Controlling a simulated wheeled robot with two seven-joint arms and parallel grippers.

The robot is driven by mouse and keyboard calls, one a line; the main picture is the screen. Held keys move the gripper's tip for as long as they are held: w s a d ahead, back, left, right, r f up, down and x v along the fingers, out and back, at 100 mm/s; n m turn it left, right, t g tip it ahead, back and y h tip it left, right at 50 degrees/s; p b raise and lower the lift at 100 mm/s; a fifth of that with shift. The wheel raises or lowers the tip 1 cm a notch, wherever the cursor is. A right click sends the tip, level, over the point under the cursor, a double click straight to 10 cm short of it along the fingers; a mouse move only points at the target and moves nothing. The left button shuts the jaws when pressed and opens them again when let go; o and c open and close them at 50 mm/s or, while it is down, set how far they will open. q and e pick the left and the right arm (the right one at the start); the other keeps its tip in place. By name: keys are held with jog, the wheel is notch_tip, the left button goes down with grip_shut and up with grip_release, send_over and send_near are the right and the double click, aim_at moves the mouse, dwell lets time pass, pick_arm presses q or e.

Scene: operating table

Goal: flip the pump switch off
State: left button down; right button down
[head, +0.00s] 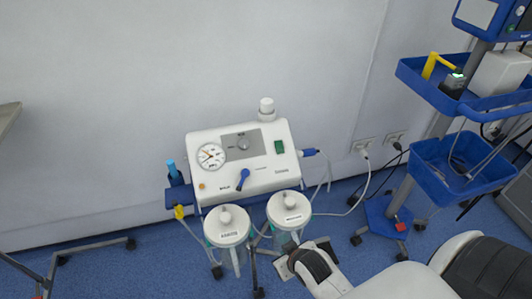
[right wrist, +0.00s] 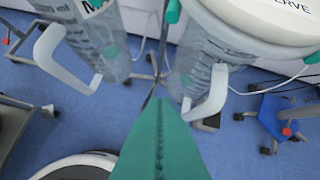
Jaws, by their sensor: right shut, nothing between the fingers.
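The white suction pump (head: 225,140) stands by the wall in the head view, with a round gauge (head: 211,156), a blue lever (head: 243,179) and a small green switch (head: 279,147) on its sloped front panel. I cannot tell which way the switch is set. My right arm comes in from the lower right, its wrist just below the right canister. In the right wrist view my right gripper (right wrist: 159,100) is shut and empty, its teal fingers pointing between the two canisters. The switch is not visible there. My left gripper is not in view.
Two clear lidded canisters, left (head: 227,226) and right (head: 289,210), hang below the pump front; their white handles show in the right wrist view. A blue wheeled cart (head: 449,165) stands to the right. A cable (head: 365,185) runs from the pump's right side toward wall sockets.

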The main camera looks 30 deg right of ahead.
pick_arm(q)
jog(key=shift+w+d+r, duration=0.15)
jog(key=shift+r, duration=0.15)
pick_arm(e)
jog(key=w+d+r+m+t+h, duration=0.1)
jog(key=w+d+r+t, duration=0.4)
jog(key=r, duration=0.3)
jog(key=w+d+r+m+t+h, duration=0.2)
jog(key=w+d+r+t, duration=0.3)
jog(key=w+r, duration=0.2)
notch_tip(320, 180, up, 2)
jog(key=shift+r, duration=0.25)
jog(key=shift+w, duration=0.1)
send_near(279, 147)
jog(key=w+r, duration=0.2)
jog(key=w, duration=0.1)
jog(key=w+r, duration=0.1)
jog(key=r, duration=0.1)
jog(key=shift+w+d+p, duration=0.2)
jog(key=shift+d+p, duration=0.15)
jog(key=shift+d, duration=0.05)
jog(key=shift+w+d+f, duration=0.2)
jog(key=shift+w+f, duration=0.65)
jog(key=shift+f, duration=0.05)
jog(key=shift+w+d+f, duration=0.15)
jog(key=shift+w+f, duration=0.4)
jog(key=shift+f, duration=0.05)
